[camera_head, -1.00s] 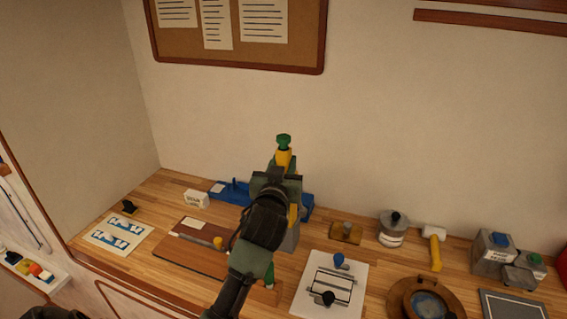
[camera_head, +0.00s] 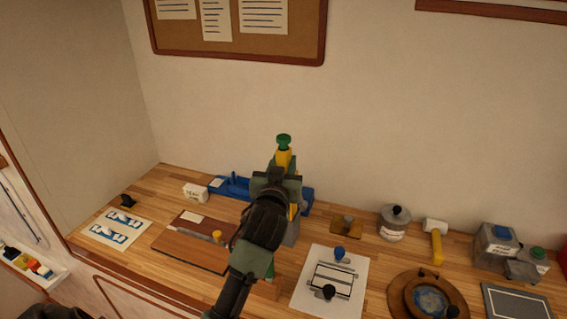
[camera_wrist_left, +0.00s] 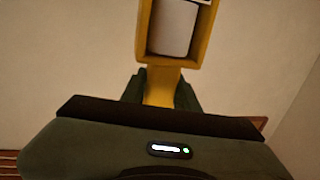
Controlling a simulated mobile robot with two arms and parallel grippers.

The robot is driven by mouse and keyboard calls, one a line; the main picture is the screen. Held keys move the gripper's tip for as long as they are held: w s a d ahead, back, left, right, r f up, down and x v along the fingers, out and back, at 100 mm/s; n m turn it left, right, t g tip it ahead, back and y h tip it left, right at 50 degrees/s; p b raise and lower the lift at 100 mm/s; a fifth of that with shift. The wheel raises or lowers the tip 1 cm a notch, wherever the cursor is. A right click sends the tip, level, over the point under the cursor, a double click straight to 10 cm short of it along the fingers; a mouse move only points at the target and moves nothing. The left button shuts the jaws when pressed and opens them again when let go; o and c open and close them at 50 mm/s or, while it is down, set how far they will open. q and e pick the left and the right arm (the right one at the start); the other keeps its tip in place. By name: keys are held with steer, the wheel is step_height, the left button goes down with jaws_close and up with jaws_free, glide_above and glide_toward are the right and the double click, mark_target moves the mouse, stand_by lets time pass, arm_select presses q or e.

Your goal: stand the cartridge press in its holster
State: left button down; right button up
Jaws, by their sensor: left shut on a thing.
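The cartridge press has a yellow body and a green knob (camera_head: 284,140). My left gripper (camera_head: 283,166) is shut on it and holds it up in front of the wall, above the bench, with the knob upward in the head view. In the left wrist view the yellow frame of the press (camera_wrist_left: 145,35) encloses a pale cylinder, and its yellow stem runs down between my left gripper's fingers (camera_wrist_left: 162,88). A grey block (camera_head: 291,234) stands on the bench, partly hidden behind my left arm; I cannot tell whether it is the holster. My right gripper is not in view.
A blue tray (camera_head: 222,188) lies at the bench's back, partly covered by my arm. A brown board (camera_head: 185,249) lies left and a white plate with a frame (camera_head: 313,302) right. A grey lidded pot (camera_head: 394,226) and a yellow-handled mallet (camera_head: 436,246) stand farther right.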

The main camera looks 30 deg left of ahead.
arm_select(q)
steer(key=c, duration=1)
jaws_free()
steer(key=shift+s+d+f, duration=0.1)
steer(key=shift+s+f, duration=0.1)
steer(key=shift+s, duration=0.05)
steer(key=b+v, duration=0.2)
steer(key=v, duration=0.5)
steer(key=shift+s, duration=0.15)
steer(key=shift+d+r, duration=0.1)
steer(key=shift+r, duration=0.05)
